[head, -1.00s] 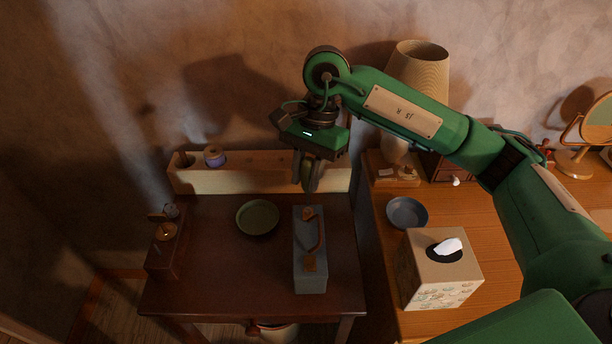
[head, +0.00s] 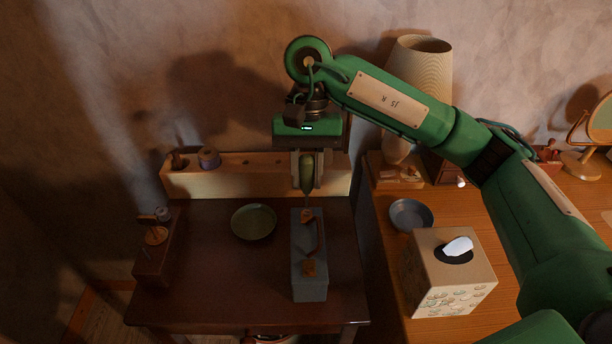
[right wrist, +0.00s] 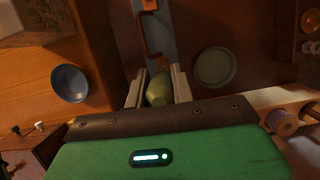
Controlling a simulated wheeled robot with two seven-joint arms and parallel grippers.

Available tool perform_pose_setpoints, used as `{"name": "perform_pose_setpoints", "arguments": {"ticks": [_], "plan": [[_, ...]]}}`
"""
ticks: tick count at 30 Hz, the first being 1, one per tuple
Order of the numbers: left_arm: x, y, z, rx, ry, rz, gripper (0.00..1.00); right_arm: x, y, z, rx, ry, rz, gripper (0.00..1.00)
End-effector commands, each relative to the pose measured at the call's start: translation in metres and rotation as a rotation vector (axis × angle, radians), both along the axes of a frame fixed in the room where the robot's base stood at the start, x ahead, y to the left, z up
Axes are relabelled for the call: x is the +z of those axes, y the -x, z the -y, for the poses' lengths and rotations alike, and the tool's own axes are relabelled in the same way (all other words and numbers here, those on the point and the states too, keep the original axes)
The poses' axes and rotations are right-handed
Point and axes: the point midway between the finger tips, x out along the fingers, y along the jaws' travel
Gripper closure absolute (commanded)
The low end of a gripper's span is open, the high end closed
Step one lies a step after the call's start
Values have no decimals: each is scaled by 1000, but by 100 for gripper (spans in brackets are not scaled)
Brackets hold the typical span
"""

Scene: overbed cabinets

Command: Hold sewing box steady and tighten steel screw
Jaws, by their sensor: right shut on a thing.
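The sewing box (head: 309,277) is a long grey-blue box with a brown handle and orange-brown fittings, lying on the dark table. My right gripper (head: 307,180) is shut on a screwdriver with a green handle (right wrist: 158,91), above the box's far end. The screwdriver's thin shaft points down, and its tip appears to meet the box near the far orange-brown fitting (head: 307,215). I cannot tell whether it touches. The steel screw is too small or hidden to make out. The box (right wrist: 160,32) also shows in the right wrist view. My left gripper is not in view.
A green plate (head: 254,222) lies left of the box. A wooden rack (head: 235,184) with a purple spool runs along the back. A wooden stand (head: 156,255) is at the left. On the right table are a grey bowl (head: 410,214), tissue box (head: 438,285) and lamp (head: 420,80).

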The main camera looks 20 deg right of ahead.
Motion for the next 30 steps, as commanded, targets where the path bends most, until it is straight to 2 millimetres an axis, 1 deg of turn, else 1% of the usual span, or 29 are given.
{"name": "perform_pose_setpoints", "arguments": {"ticks": [5,22,30], "plan": [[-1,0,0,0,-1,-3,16,2,0,1,202,3,3,100],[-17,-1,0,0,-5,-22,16,2,0,5,853,2,2,100],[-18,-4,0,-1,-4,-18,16,1,-1,6,1130,1,1,100]]}}
